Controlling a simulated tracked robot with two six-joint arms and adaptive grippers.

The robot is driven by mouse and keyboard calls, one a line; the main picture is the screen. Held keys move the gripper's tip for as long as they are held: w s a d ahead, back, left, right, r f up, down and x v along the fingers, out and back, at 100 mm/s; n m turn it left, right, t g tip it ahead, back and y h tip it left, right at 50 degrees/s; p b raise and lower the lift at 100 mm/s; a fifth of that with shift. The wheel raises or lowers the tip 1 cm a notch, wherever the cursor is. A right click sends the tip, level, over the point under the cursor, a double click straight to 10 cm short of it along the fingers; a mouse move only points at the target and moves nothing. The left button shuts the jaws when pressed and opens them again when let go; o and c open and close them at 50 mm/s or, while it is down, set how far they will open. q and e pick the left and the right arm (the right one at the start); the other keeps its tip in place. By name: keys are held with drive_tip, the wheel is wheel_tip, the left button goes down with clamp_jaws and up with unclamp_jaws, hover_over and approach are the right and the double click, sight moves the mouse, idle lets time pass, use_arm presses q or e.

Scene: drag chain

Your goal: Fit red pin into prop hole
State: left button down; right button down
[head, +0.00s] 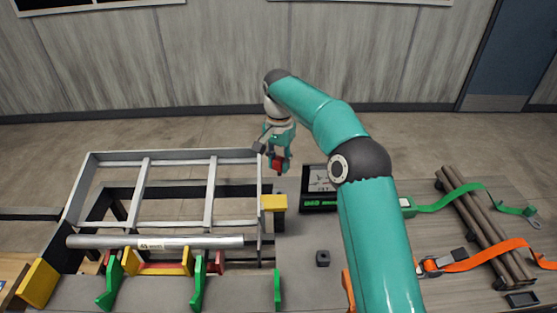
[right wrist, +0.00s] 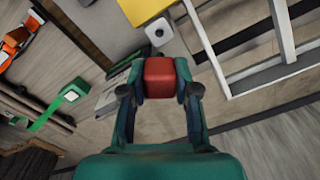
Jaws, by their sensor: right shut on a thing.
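My right gripper (head: 279,162) is above the bench, just beyond the right end of the grey metal frame (head: 180,157). It is shut on the red pin (head: 276,164). In the right wrist view, the red pin (right wrist: 161,78) sits between the fingertips as a squarish block, and its far end is hidden. A grey block with a dark round hole (right wrist: 158,31) shows beyond the pin in that view, apart from it. I cannot tell for certain whether this is the prop hole. My left gripper is not in view.
A yellow block (head: 273,203) stands at the frame's right end. A black and green box (head: 319,187) lies right of it. A small dark block (head: 322,258) sits on the bench. A silver tube (head: 155,242) crosses the front. Straps and brown rods (head: 484,226) lie right.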

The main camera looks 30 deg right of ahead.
drive_tip(key=shift+a+f, duration=0.1)
drive_tip(key=shift+f, duration=0.2)
drive_tip(key=shift+s+f+b, duration=0.1)
drive_tip(key=shift+f+b, duration=0.45)
drive_tip(key=shift+b, duration=0.1)
drive_tip(key=shift+f+b, duration=1.35)
drive_tip(key=shift+f, duration=0.7)
drive_tip(key=shift+p, duration=0.65)
drive_tip(key=shift+f+b, duration=1.2)
drive_tip(key=shift+f, duration=0.8)
drive_tip(key=c, duration=1.3)
unclamp_jaws()
drive_tip(key=o, duration=0.5)
